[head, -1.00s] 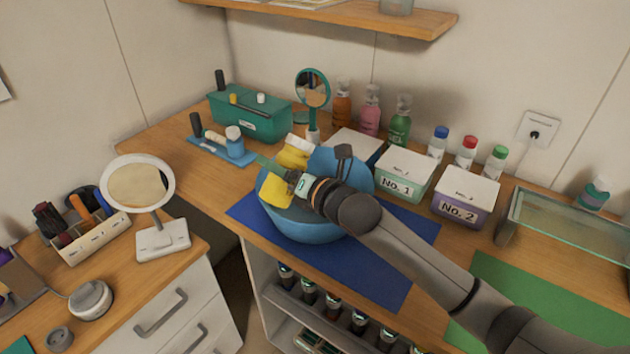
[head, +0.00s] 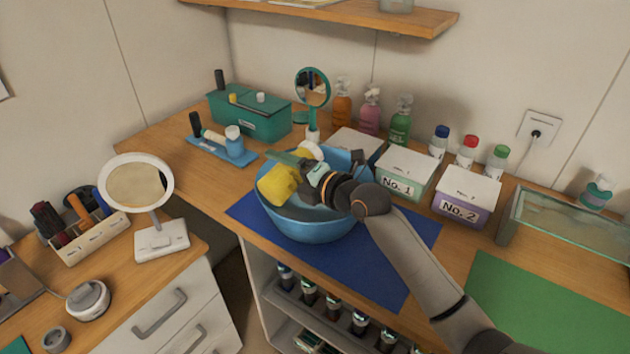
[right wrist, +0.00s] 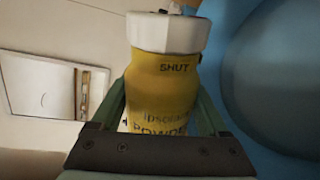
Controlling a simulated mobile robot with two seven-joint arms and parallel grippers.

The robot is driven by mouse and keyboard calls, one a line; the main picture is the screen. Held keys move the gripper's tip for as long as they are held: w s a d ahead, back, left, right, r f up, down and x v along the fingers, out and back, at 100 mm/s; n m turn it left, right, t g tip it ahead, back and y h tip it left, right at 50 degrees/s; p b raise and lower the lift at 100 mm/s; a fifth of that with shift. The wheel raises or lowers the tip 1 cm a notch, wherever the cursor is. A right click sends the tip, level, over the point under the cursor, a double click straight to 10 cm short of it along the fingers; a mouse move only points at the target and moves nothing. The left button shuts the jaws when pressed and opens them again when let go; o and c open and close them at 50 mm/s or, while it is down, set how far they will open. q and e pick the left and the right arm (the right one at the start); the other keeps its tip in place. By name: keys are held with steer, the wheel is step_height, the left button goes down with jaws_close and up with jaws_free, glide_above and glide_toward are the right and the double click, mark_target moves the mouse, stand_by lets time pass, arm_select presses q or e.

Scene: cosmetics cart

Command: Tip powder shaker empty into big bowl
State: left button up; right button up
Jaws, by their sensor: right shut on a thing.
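The big blue bowl (head: 312,229) stands on the blue mat. My right gripper (head: 292,162) is over the bowl and is shut on the yellow powder shaker (head: 277,187). In the head view the shaker is tilted, its white cap toward the back right and its body toward the front left; the gripper partly hides it. In the right wrist view the shaker (right wrist: 162,88) sits between both fingers, with the white cap (right wrist: 165,32) at the top and the printed word SHUT just below it. No powder is seen falling. The bowl's inside is mostly hidden. My left gripper is not in view.
The blue mat (head: 385,275) lies under the bowl. The No. 1 box (head: 402,174) and No. 2 box (head: 466,196) stand close to its right. A hand mirror (head: 313,88) and pump bottles stand behind. A green mat (head: 540,305) lies clear at right.

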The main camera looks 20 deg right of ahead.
steer(key=shift+w+d+f, duration=0.1)
steer(key=shift+w+d, duration=0.05)
steer(key=shift+d, duration=0.1)
steer(key=shift+m, duration=0.3)
steer(key=shift+d+f+m+b, duration=0.1)
steer(key=shift+f+m+b, duration=0.25)
steer(key=shift+m+b, duration=0.25)
steer(key=shift+w+d+r+m+g+y, duration=0.2)
steer(key=shift+r+m+y, duration=0.1)
steer(key=shift+m, duration=0.35)
steer(key=shift+w+d+r+m+g+y, duration=0.1)
steer(key=shift+r+m+g+y, duration=0.15)
steer(key=shift+m, duration=0.4)
stand_by(0.9)
steer(key=shift+r+b, duration=0.15)
steer(key=shift+b, duration=0.2)
